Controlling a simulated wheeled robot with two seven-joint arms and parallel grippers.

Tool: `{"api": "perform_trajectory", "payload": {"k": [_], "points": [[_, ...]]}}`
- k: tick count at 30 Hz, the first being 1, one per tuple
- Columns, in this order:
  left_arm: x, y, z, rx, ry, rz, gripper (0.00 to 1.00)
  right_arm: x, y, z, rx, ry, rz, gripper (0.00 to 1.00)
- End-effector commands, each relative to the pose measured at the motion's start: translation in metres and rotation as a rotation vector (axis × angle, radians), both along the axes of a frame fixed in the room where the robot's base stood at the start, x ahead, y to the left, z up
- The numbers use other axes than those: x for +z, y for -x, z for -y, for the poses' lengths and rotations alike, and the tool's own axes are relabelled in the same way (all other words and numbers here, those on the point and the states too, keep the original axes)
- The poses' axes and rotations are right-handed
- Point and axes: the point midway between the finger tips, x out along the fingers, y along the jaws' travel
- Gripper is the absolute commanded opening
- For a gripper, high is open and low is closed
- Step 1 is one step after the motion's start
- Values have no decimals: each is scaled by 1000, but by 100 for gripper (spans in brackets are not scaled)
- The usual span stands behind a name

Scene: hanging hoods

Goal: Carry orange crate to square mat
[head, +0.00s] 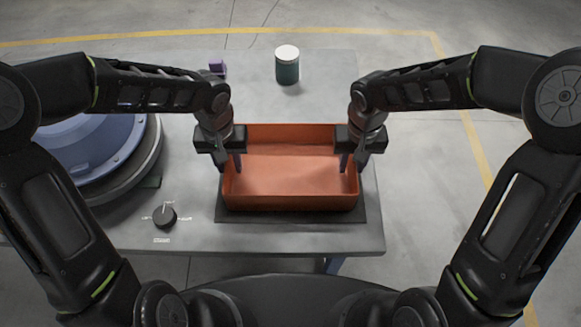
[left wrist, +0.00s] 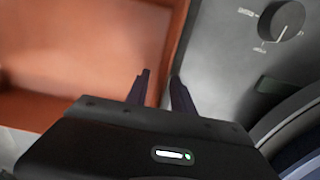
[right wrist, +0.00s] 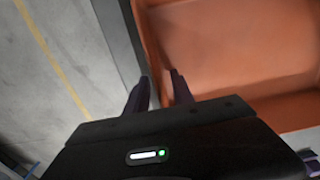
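The orange crate (head: 290,195) is an open, empty box, level and upright, over the dark square mat (head: 300,216) near the table's front right corner. The mat shows along the crate's front and sides; I cannot tell whether the crate touches it. My left gripper (head: 232,168) straddles the crate's left wall, one finger inside and one outside, and looks shut on it. My right gripper (head: 350,168) does the same at the right wall. The crate's walls also show in the left wrist view (left wrist: 80,50) and the right wrist view (right wrist: 230,50).
A green jar with a pale lid (head: 287,66) stands behind the crate. A small purple block (head: 217,68) is at the back left. A large blue dome (head: 85,150) fills the table's left. A black knob (head: 165,216) sits left of the mat. The table's right edge is close to the crate.

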Motion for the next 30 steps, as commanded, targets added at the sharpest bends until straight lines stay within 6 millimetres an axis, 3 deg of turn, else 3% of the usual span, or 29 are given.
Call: {"api": "perform_trajectory", "payload": {"k": [7,18,30], "points": [[-1,0,0,1,0,0,29,0,0,0,0,0,0,29],[0,0,0,1,0,0,0,0,0,0,1,0,1,0],[0,0,0,1,0,0,0,0,0,0,1,0,1,0]]}}
